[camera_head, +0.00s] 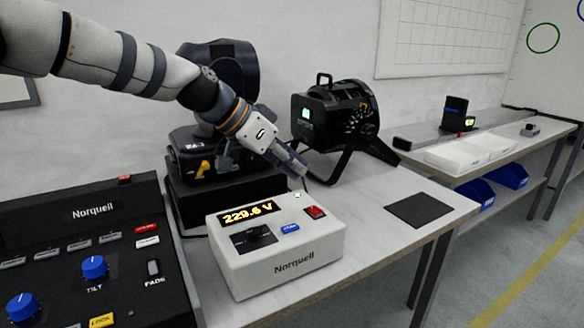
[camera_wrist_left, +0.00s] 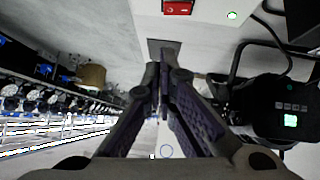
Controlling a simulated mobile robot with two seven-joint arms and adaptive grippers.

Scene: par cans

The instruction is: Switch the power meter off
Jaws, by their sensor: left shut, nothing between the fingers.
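The power meter (camera_head: 275,245) is a white box marked Norquell on the bench. Its display (camera_head: 249,213) is lit and reads 229.6 V. My left gripper (camera_head: 302,172) is shut and empty, above and behind the meter's right rear part, apart from the switch. In the left wrist view the red switch (camera_wrist_left: 178,8) shows at the top edge, beyond the closed fingertips (camera_wrist_left: 165,65). My right gripper is not in view.
A dark control console (camera_head: 85,245) with blue knobs stands left of the meter. Black stage lights (camera_head: 335,115) stand behind it. A dark square mat (camera_head: 418,210) lies to the right, with bare bench around it. White trays (camera_head: 470,150) stand on a farther bench.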

